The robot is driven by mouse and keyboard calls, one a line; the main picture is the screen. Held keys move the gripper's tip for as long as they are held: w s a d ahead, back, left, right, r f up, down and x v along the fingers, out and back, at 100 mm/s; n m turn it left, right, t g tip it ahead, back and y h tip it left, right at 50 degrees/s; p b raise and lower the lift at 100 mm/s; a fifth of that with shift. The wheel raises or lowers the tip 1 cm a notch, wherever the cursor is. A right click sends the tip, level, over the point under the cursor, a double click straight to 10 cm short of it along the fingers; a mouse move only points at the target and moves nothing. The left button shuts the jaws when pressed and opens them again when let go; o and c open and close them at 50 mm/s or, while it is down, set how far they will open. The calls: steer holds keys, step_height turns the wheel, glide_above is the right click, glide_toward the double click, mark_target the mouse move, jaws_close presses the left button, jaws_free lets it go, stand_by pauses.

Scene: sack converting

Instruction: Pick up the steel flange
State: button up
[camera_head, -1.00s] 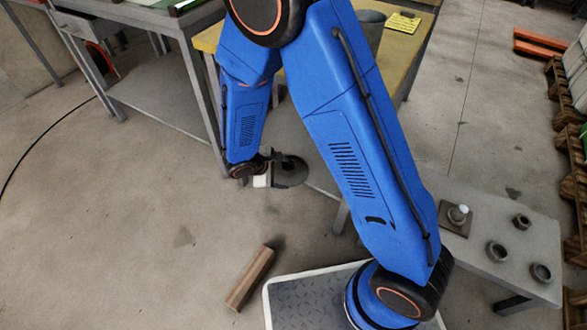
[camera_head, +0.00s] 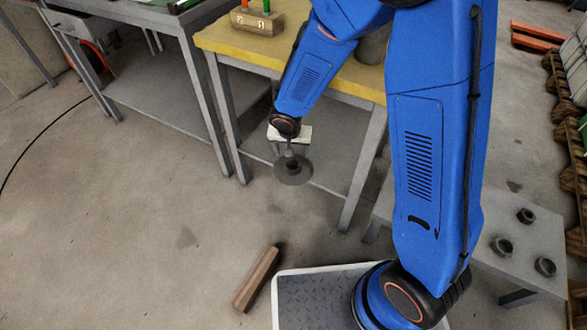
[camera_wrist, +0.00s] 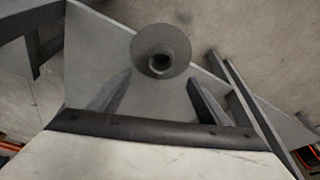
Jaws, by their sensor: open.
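The steel flange (camera_head: 293,174), a grey round disc with a raised hub, shows just below my gripper (camera_head: 290,150) in the head view. It appears to be at the front edge of the grey lower shelf of the yellow-topped bench. In the wrist view the flange (camera_wrist: 178,38) faces the camera with its hub and dark bore visible, just beyond the fingertips of my gripper (camera_wrist: 158,80). The jaws are open and spread, with nothing between them. Whether a fingertip touches the hub cannot be told.
The yellow-topped bench (camera_head: 220,38) has legs close to my gripper and a wooden block (camera_head: 257,21) on top. A grey bench stands left. A wooden bar (camera_head: 256,279) lies on the clear floor. A low grey table (camera_head: 530,235) with several ring-like parts is at right.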

glide_toward(292, 164)
steer(key=shift+s+d+f, duration=0.1)
steer(key=shift+d+f, duration=0.05)
steer(key=shift+f, duration=1.3)
steer(key=shift+s+d+f, duration=0.1)
steer(key=shift+d+f, duration=0.1)
steer(key=shift+f, duration=1.2)
jaws_close()
